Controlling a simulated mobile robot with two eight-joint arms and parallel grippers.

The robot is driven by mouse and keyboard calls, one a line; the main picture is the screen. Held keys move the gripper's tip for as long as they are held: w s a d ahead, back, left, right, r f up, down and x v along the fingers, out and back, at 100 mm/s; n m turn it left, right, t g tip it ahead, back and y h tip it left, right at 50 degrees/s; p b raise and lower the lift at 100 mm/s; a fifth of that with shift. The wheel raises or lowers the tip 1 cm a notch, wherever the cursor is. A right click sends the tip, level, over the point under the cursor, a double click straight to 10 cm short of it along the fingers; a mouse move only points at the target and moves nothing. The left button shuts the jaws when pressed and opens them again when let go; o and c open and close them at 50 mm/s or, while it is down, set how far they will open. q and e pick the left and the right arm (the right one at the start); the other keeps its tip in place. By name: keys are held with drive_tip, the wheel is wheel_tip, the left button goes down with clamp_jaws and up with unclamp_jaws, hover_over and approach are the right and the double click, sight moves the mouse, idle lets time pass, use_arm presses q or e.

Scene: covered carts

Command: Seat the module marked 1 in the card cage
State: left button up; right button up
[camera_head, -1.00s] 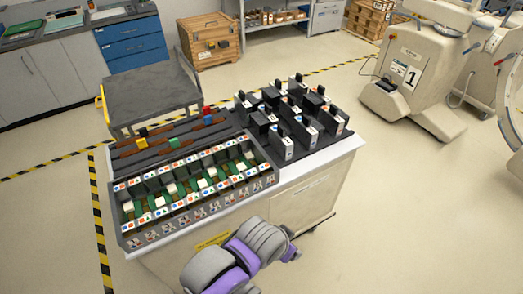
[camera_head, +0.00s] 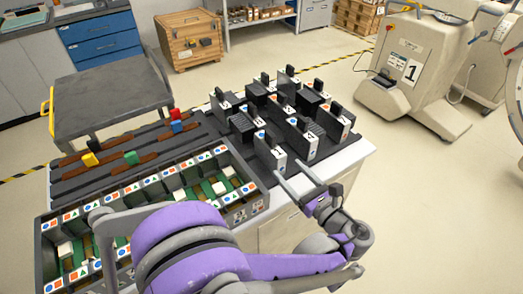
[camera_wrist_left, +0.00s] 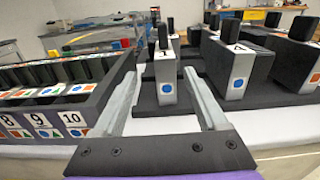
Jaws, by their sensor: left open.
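The module marked 1 (camera_wrist_left: 165,90) is a dark upright block with a white front plate, a blue dot and a black top handle. It stands in the black rack and shows in the head view (camera_head: 268,150) at the rack's front left. My left gripper (camera_head: 288,170) is open just in front of it. In the left wrist view the gripper (camera_wrist_left: 160,76) has its fingers apart, one to each side of the module's face, not closed on it. The card cage (camera_wrist_left: 55,105) is left of the rack; my arm hides part of it in the head view (camera_head: 258,203). My right gripper is out of view.
Several other upright modules (camera_head: 304,140) stand close behind and right of module 1. A dark tray (camera_head: 80,186) with red, yellow, green and blue blocks lies behind the cage. A grey cart (camera_head: 110,95) stands at the back left.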

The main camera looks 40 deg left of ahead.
sight(281, 160)
use_arm(q)
drive_tip(key=x, duration=0.5)
drive_tip(key=shift+w+a+r, duration=0.1)
drive_tip(key=shift+w+a, duration=0.1)
drive_tip(key=shift+a, duration=0.05)
drive_tip(key=x, duration=0.5)
drive_tip(key=shift+w+a+b, duration=0.3)
drive_tip(key=shift+w+b, duration=0.05)
clamp_jaws()
